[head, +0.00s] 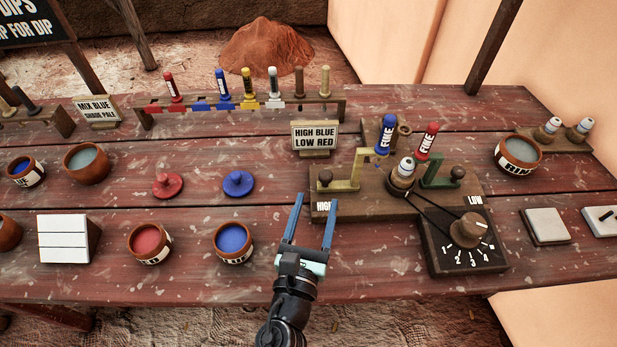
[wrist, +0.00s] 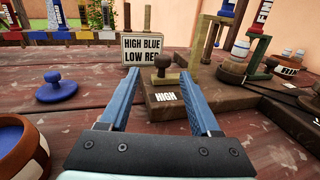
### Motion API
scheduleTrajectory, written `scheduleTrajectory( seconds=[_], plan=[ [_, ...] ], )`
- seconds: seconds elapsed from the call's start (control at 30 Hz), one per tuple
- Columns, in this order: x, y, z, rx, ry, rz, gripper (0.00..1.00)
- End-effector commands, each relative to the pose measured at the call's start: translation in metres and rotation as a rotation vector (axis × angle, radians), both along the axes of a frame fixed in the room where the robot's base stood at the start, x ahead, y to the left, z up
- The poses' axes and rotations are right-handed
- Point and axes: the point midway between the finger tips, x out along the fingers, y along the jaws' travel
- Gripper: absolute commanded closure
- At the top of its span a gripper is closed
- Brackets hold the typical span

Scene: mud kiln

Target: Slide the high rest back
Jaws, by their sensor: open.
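The high rest is an olive bracket (head: 357,168) with a dark round knob (head: 325,178) at its left end, on the left of a wooden board behind the HIGH label (head: 325,206). A blue FINE brush (head: 386,134) stands by its upper arm. My gripper (head: 316,202) is open and empty, at the board's front left edge, its fingers pointing at the knob. In the wrist view the knob (wrist: 162,66) shows ahead between the fingertips (wrist: 159,80), apart from them. The olive bracket (wrist: 190,88) is partly hidden by the right finger.
The HIGH BLUE LOW RED sign (head: 316,136) stands behind the board. A green low rest (head: 439,170) and red FINE brush (head: 427,141) are on the right, beyond a central spindle (head: 402,176). A dial box (head: 463,240) sits front right.

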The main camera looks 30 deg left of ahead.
Motion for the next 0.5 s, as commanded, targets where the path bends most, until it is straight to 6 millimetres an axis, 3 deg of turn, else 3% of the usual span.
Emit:
scheduleTrajectory(
  seconds=[0.2,0.5],
  plan=[
    [-0.034,-0.010,-0.002,-0.001,0.002,0.004,0.36],
    [-0.049,-0.016,0.000,0.000,0.000,0.002,0.36]
  ],
)
